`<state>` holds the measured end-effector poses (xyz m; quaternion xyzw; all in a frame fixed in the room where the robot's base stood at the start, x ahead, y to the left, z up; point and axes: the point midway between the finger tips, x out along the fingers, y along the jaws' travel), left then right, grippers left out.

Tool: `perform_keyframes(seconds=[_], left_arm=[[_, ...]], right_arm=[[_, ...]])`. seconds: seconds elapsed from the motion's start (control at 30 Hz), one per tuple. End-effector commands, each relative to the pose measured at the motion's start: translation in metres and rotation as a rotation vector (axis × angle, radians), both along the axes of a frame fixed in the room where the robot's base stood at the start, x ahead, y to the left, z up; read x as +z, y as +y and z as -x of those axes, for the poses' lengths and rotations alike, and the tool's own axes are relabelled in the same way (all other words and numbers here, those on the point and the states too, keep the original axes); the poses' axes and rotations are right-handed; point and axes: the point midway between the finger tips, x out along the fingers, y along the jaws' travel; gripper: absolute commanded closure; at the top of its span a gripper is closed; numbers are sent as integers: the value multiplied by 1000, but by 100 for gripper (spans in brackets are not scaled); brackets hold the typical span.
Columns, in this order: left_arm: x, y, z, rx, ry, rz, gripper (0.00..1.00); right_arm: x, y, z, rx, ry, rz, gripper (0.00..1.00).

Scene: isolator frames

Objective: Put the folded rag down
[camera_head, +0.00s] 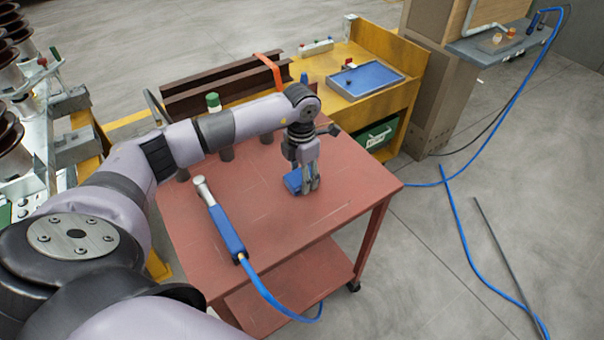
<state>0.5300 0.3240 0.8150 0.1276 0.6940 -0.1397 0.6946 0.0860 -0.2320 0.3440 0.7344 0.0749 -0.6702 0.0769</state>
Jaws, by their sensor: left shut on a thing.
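The folded rag (293,181) is a small blue bundle at the middle of the red cart top. My left gripper (309,188) points down over the cart and is shut on the rag, which shows on the left side of its fingers. The rag is at or just above the red surface; I cannot tell whether it touches. The fingers hide part of it. My right gripper is not in view.
A blue-handled tool (226,229) with a blue hose lies on the red cart (345,185), left of the gripper. Behind stands a yellow bench (390,55) with a blue tray (365,78). Brown steel beams (220,85) lie behind my arm. The cart's right side is clear.

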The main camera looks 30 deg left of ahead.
Motion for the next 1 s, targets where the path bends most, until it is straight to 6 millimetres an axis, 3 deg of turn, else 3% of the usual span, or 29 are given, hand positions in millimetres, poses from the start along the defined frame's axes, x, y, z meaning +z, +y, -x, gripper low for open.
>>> perform_keyframes(seconds=[0.1,0.13,0.43,0.77,0.87,1.0], left_arm=[[-3,0,0,0,0,0,75],[-3,0,0,0,0,0,52],[-2,0,0,1,0,0,32],[1,0,0,1,0,0,32],[9,1,-1,1,-3,0,32],[35,1,-1,1,-4,0,32]], right_arm=[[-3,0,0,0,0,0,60],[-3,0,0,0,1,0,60],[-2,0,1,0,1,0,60],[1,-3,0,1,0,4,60],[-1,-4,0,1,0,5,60],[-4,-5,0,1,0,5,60]])
